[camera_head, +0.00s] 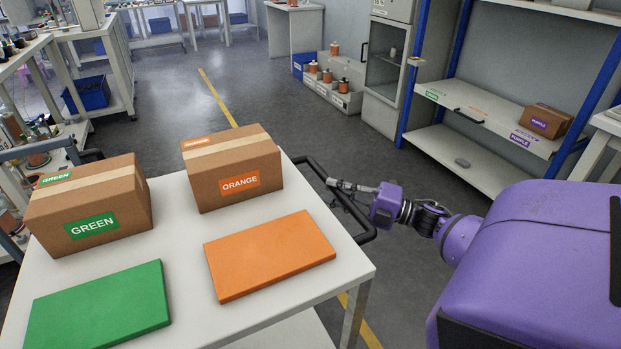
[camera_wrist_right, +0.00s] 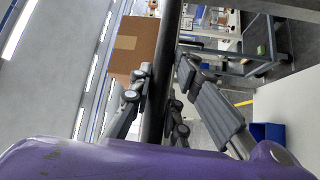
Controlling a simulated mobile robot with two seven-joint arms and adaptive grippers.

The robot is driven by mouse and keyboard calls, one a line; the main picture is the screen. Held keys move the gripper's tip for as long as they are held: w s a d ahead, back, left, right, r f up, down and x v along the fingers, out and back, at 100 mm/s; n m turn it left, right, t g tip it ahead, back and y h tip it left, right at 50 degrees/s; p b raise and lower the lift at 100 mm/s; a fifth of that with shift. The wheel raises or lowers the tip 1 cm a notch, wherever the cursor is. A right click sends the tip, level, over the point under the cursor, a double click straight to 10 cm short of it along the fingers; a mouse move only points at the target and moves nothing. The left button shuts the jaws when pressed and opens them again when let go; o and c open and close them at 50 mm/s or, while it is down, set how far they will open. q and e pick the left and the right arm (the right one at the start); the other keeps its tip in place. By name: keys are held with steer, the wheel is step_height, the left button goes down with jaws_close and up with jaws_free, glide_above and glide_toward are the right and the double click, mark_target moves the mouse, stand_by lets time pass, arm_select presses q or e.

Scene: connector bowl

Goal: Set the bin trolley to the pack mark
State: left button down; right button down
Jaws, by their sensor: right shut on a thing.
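The bin trolley (camera_head: 190,235) shows as a white top in front of me, with a black tubular handle (camera_head: 362,222) along its right side. My right gripper (camera_head: 343,187) reaches in from the right and is shut on this handle. In the right wrist view the dark handle bar (camera_wrist_right: 158,75) runs between the fingers of the gripper (camera_wrist_right: 160,95). On the top stand a GREEN box (camera_head: 120,205) and an ORANGE box (camera_head: 225,165), with a green pad (camera_head: 100,310) and an orange pad (camera_head: 270,255) nearer me. I cannot make out a pack mark. My left gripper is out of view.
A yellow floor line (camera_head: 213,92) runs beyond the trolley and shows again below it. At the right a shelf (camera_head: 480,125) with coloured labels holds a PURPLE box (camera_head: 546,120). Benches (camera_head: 105,65) stand close at the left. The grey floor (camera_head: 290,110) behind the trolley is clear.

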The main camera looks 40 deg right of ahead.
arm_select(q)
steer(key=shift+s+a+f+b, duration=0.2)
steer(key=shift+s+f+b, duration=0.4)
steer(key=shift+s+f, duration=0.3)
arm_select(e)
steer(key=d, duration=0.2)
steer(key=s+d, duration=0.1)
steer(key=d, duration=0.1)
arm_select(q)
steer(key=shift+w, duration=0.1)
arm_select(e)
steer(key=shift+r, duration=0.1)
steer(key=c, duration=1.7)
jaws_free()
steer(key=shift+s+d, duration=0.1)
steer(key=shift+s, duration=0.05)
steer(key=shift+c, duration=0.2)
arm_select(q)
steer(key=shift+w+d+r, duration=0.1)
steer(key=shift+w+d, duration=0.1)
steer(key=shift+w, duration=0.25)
arm_select(e)
steer(key=shift+o, duration=0.5)
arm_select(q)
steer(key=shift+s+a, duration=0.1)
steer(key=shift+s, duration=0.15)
arm_select(e)
steer(key=v, duration=1.2)
